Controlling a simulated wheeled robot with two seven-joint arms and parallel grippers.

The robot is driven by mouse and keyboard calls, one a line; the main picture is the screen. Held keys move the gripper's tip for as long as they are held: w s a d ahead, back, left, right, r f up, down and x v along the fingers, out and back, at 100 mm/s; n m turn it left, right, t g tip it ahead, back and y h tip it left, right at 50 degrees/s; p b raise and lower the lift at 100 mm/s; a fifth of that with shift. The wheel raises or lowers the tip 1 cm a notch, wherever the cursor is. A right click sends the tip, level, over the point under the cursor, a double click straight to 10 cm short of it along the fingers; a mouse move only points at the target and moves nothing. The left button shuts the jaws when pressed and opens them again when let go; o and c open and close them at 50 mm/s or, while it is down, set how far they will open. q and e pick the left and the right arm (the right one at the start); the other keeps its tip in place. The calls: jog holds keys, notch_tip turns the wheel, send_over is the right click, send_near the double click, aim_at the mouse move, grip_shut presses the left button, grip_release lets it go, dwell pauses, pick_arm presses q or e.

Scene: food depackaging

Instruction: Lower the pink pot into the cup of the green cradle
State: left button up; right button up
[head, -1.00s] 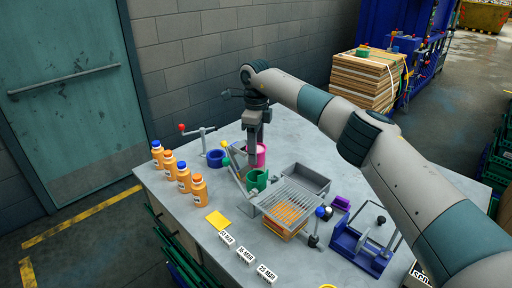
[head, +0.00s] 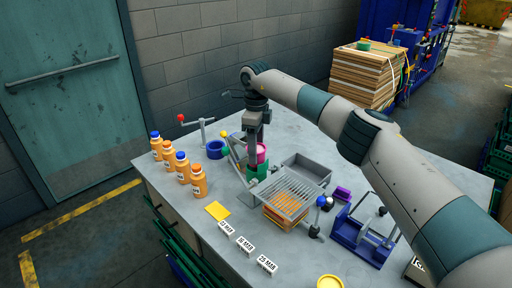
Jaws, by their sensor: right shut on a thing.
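The pink pot (head: 262,152) is upright in my right gripper (head: 254,146), whose fingers are shut on it and partly cover its left side. The green cradle (head: 258,173) is directly below the pot in the picture. The pot's lower edge meets the cradle's cup, and the cup's opening is hidden behind the pot and gripper. I cannot tell whether the pot's base is inside the cup or just above it. My left gripper is not in view.
A blue cradle (head: 216,149) with a red-knobbed lever stands to the left. A wire rack (head: 284,195) and a grey tray (head: 306,168) are close on the right. Several orange bottles (head: 183,168) line the left table edge.

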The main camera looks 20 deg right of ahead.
jog(key=shift+f+b, duration=0.35)
jog(key=shift+f, duration=0.4)
jog(key=shift+f+b, duration=0.65)
jog(key=shift+f, duration=0.5)
dwell(1.3)
jog(key=o, duration=1.2)
jog(key=shift+r+b, duration=0.3)
jog(key=shift+r, duration=0.3)
notch_tip(320, 180, up, 16)
jog(key=b, duration=0.4)
